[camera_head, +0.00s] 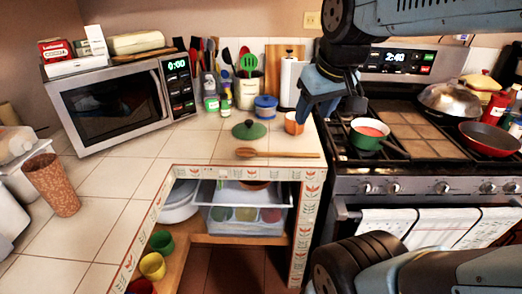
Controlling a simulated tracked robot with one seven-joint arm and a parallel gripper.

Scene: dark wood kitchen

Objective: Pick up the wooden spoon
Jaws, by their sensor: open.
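The wooden spoon (278,154) lies flat on the tiled counter (205,150) near its front edge. Its bowl points left and its handle points right. My gripper (318,112) hangs from the arm at upper right, above and behind the right end of the spoon, apart from it. Its dark blue fingers point down beside an orange cup (294,123). The gripper is open, and nothing shows between the fingers.
A green lid (249,130) lies just behind the spoon. A blue-lidded jar (265,108) and a paper towel roll (290,82) stand farther back. The stove with a green pot (367,134) is to the right. A microwave (120,100) stands left. Open shelves lie below the counter edge.

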